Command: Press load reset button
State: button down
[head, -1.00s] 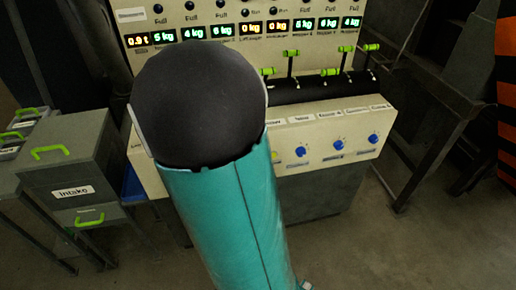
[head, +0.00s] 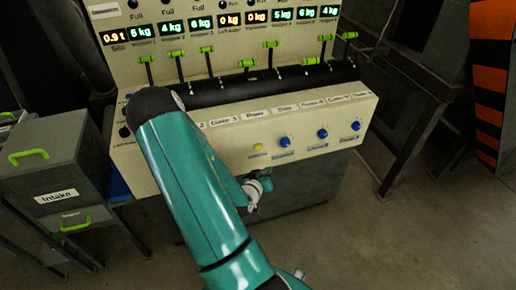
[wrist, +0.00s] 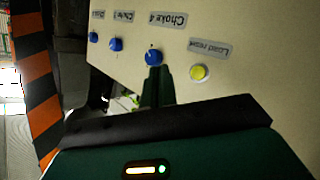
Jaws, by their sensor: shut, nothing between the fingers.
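The load reset button is a small yellow round button (wrist: 199,72) on the cream panel, beside its "Load reset" label in the wrist view. It also shows in the head view (head: 257,147), left of the row of blue knobs. My gripper (wrist: 157,72) is shut and empty. In the wrist view its dark green fingertips appear left of the yellow button and just below the blue Choke 4 knob (wrist: 153,56). In the head view my teal arm hides part of the panel, and the fingertips are not clear. I cannot tell whether they touch the panel.
Blue knobs (head: 285,142) run along the panel to the right of the button. Levers with green handles (head: 247,63) stand above on the console, below lit weight displays. A grey Intake cabinet (head: 60,180) stands at left. Open floor (head: 400,235) lies at right.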

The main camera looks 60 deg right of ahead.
aim_at(261, 148)
jog(key=shift+w+d, duration=3.1)
jog(key=shift+w, duration=0.05)
jog(key=shift+w+d, duration=0.3)
jog(key=shift+w+d, duration=0.3)
jog(key=shift+d, duration=0.05)
dwell(0.9)
jog(key=shift+a, duration=0.1)
jog(key=shift+s+a, duration=0.55)
jog(key=shift+s, duration=0.05)
jog(key=shift+s+a, duration=1.75)
